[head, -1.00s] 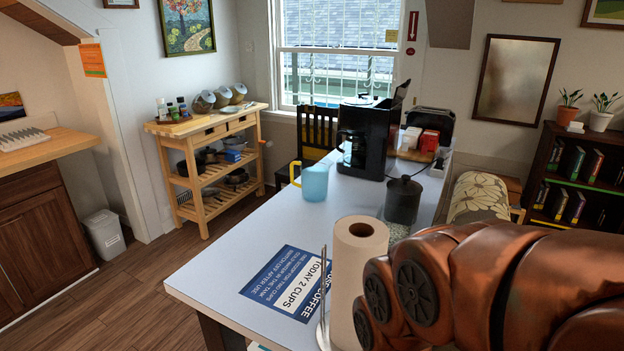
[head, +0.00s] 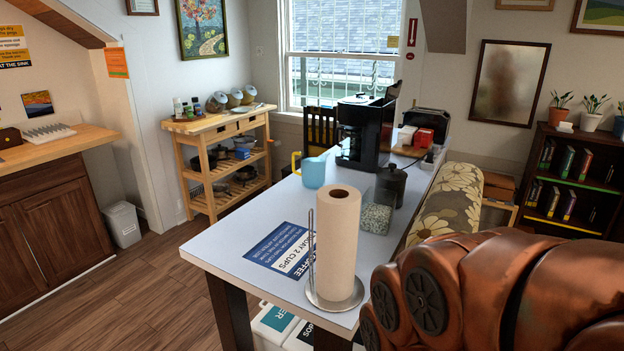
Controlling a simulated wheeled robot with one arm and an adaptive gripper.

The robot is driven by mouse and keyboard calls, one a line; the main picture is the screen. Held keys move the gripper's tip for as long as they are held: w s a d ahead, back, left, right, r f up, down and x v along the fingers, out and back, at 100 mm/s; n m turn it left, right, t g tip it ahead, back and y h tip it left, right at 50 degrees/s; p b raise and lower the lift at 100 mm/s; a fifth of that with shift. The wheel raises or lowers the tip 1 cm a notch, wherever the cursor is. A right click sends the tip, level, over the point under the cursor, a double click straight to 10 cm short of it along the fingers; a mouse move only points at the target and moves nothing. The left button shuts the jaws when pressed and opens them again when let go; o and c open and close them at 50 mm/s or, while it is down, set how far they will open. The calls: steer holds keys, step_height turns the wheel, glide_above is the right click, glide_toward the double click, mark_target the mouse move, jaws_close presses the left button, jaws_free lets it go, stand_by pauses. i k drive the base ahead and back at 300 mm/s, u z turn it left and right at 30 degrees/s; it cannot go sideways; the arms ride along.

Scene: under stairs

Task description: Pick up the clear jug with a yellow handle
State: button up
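The clear jug (head: 314,172) is light blue and see-through, and stands upright on the long white table (head: 240,238). Its yellow handle (head: 296,163) points to the left. The black coffee maker (head: 364,135) stands just behind it and to the right. My copper-coloured arm fills the lower right corner of the head view, well to the right of the jug and nearer to the camera. My gripper is out of the picture.
Wood floor (head: 140,290) is clear on the left.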

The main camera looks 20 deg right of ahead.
mark_target(313, 160)
steer(key=u, duration=0.7)
steer(key=i, duration=0.45)
steer(key=u, duration=0.95)
steer(key=i, duration=1.2)
steer(key=z, duration=0.35)
steer(key=i, duration=0.95)
steer(key=z, duration=1.25)
steer(key=i, duration=0.3)
steer(key=z, duration=0.25)
